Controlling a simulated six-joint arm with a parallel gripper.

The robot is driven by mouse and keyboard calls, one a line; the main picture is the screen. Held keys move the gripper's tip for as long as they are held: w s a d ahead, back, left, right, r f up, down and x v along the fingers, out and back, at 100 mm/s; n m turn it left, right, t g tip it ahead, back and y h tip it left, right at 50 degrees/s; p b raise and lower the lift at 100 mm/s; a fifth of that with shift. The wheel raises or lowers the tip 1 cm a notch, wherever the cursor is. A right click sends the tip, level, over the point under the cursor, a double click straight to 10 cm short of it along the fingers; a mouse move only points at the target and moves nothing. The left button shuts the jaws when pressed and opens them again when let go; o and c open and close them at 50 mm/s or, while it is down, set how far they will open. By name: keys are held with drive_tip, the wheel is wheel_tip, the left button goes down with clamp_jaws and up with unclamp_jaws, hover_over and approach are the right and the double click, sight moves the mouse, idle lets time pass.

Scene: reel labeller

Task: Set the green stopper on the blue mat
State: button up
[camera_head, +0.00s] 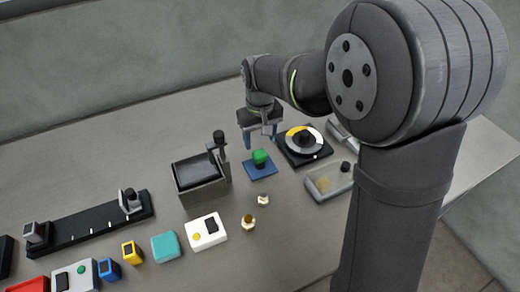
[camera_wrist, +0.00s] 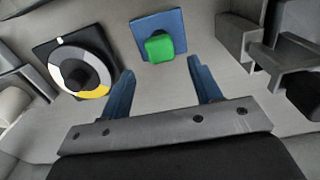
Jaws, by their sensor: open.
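The green stopper (camera_head: 261,157) sits on the blue mat (camera_head: 256,172) on the table. In the wrist view the green stopper (camera_wrist: 160,46) rests over the front part of the blue mat (camera_wrist: 147,23), with mat showing around its back and sides. My gripper (camera_head: 261,139) is just behind the stopper in the head view. In the wrist view its two blue fingers (camera_wrist: 165,78) are spread apart and empty, with the stopper beyond their tips and not between them.
A round dial on a black base (camera_head: 304,143) stands right of the mat. A grey open box with a post (camera_head: 200,177) stands left.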

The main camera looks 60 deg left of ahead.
sight(260, 153)
drive_tip(key=shift+r, duration=1.6)
wheel_tip(260, 153, down, 13)
drive_tip(key=shift+r, duration=2.4)
drive_tip(key=shift+f, duration=0.1)
